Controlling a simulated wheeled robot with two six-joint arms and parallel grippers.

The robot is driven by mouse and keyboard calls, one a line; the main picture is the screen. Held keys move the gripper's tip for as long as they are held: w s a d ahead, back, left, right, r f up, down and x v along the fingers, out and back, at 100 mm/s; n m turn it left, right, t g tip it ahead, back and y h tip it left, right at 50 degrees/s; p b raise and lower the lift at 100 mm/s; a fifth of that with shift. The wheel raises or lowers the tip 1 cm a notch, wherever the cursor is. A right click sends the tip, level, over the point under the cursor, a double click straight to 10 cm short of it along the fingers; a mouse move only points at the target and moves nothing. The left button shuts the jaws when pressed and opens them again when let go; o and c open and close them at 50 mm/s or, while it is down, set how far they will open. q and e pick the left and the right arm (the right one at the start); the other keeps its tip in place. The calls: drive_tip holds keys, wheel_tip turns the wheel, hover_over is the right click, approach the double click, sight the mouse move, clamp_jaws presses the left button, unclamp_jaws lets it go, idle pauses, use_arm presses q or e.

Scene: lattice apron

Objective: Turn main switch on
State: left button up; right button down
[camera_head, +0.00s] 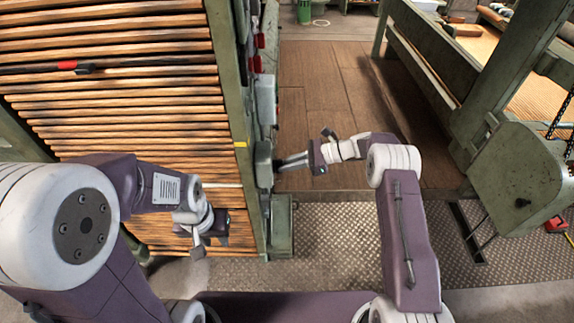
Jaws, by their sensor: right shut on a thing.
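A grey-green box (263,165) is mounted on the side of the green post beside the wooden slats. I take it for the main switch; its front faces right, and its handle is too small and covered to make out. My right gripper (283,164) reaches in from the right at the box and is shut on a small dark part at its right face. My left gripper (215,238) hangs low in front of the slats, away from the box. Its fingers are too dark and small to tell open from shut.
The green post (236,120) and slatted panel (120,110) fill the left. Other boxes and red parts sit higher along the post. A green machine frame (520,180) stands at right. The wooden floor (320,90) between is clear, with metal plate (335,235) nearer me.

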drive_tip(key=shift+m, duration=0.3)
idle(0.4)
drive_tip(key=c, duration=1.5)
unclamp_jaws()
drive_tip(key=shift+o, duration=0.2)
drive_tip(key=v, duration=0.9)
drive_tip(key=shift+b, duration=0.35)
drive_tip(key=shift+w, duration=0.1)
